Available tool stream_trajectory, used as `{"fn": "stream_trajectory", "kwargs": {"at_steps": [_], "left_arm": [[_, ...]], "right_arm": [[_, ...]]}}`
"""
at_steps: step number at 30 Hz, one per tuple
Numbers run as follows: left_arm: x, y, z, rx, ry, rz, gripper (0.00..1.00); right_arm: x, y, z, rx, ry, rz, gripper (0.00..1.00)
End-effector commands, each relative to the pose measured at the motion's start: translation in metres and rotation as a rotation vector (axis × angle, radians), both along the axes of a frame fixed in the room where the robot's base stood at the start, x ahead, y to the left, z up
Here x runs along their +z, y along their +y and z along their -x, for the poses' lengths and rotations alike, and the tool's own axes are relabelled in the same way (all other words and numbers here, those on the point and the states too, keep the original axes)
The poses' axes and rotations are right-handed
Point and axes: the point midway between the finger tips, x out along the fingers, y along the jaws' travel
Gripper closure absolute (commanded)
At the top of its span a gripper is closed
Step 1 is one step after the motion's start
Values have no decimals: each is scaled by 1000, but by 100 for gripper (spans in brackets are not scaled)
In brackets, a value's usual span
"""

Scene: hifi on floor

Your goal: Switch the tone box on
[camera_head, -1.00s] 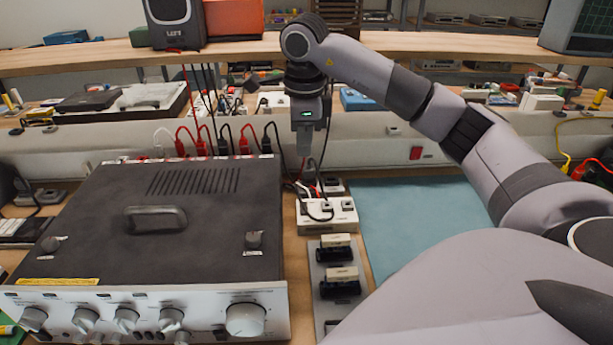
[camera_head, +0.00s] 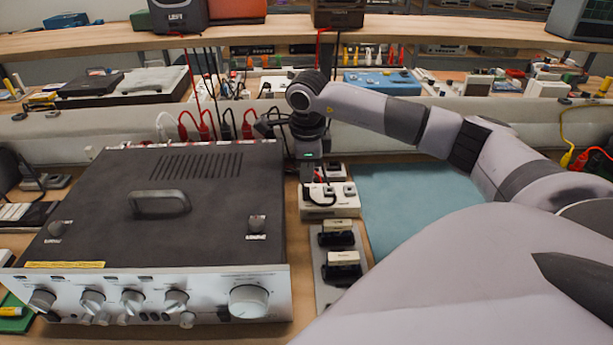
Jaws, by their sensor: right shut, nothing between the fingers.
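My right gripper (camera_head: 307,174) points straight down just behind the right rear corner of the silver and black amplifier (camera_head: 100,210). It is shut with nothing in it. Its tip is close to a small white box (camera_head: 328,208) with dark switch-like parts and a black cable on top. I cannot tell whether the tip touches that box. A second small pale box (camera_head: 334,170) stands just behind it. No label names the tone box, so I cannot tell which it is. My left gripper is not in view.
A grey strip with two black and cream blocks (camera_head: 341,258) lies in front of the white box. A teal mat (camera_head: 400,205) to the right is bare. Red and black cables (camera_head: 215,125) rise behind the amplifier. A wooden shelf (camera_head: 400,32) crosses the back.

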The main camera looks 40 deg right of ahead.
Motion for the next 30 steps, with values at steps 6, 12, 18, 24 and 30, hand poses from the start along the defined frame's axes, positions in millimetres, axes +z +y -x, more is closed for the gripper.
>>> {"fn": "stream_trajectory", "kwargs": {"at_steps": [6, 12, 18, 24, 30], "left_arm": [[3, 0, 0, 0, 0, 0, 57], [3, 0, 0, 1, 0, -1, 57], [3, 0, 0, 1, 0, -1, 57], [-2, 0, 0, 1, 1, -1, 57], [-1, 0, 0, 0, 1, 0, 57]], "right_arm": [[-21, -1, -2, 0, 1, -1, 100], [-24, -1, -2, 1, -1, -1, 100], [-24, -2, -2, 1, -1, -1, 100], [-29, -2, -3, 1, -1, -1, 100], [-30, -1, -2, 1, 2, -1, 100]]}}
